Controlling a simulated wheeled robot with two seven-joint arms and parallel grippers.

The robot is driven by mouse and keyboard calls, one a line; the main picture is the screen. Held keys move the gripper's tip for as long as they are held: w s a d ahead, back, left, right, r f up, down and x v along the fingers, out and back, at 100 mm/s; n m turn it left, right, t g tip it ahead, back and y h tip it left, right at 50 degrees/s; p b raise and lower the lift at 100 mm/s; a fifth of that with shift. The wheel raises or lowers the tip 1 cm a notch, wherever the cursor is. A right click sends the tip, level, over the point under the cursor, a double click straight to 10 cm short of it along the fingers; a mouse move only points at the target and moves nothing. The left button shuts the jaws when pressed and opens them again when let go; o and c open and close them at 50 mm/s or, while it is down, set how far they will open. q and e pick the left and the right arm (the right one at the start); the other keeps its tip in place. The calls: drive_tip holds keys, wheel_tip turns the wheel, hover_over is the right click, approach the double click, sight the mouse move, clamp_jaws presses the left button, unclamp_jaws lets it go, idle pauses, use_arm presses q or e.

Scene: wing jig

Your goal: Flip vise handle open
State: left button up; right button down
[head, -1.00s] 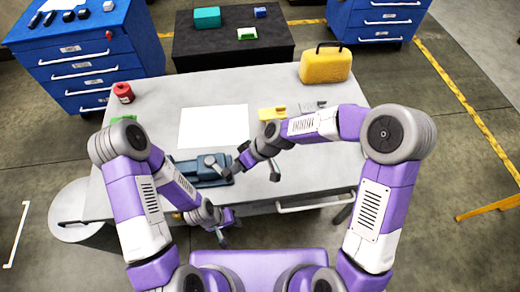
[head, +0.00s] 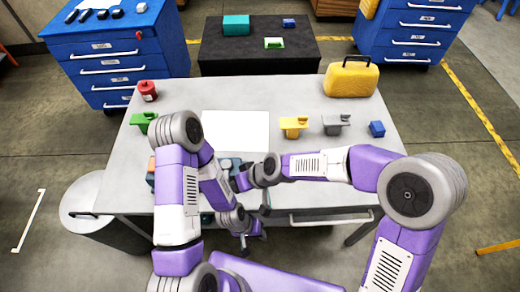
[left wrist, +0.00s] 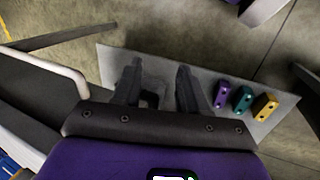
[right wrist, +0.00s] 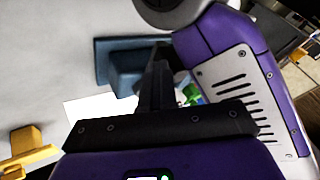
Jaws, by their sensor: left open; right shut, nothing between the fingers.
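The blue-grey vise (head: 229,163) is on the table near its front edge, mostly hidden behind my left arm in the head view. Its blue body (right wrist: 112,58) shows beyond my gripper in the right wrist view. I cannot clearly make out its handle or its position. My right gripper (head: 238,183) is at the vise's right side, its fingers together and empty; the shut fingers (right wrist: 155,85) appear against the vise, contact unclear. My left gripper (head: 246,245) is low in front of the table edge; its fingers (left wrist: 157,85) are apart with nothing between them.
A drawer handle (head: 325,220) juts from the front. Coloured blocks (left wrist: 242,98) lie on a grey panel below my left gripper.

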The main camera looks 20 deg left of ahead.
drive_tip(key=shift+s+a, duration=0.25)
drive_tip(key=shift+s, duration=0.2)
drive_tip(key=p+v, duration=0.1)
drive_tip(key=v, duration=0.6)
drive_tip(key=shift+w+d+r, duration=0.2)
drive_tip(key=shift+w+d, duration=0.15)
drive_tip(key=shift+d, duration=0.05)
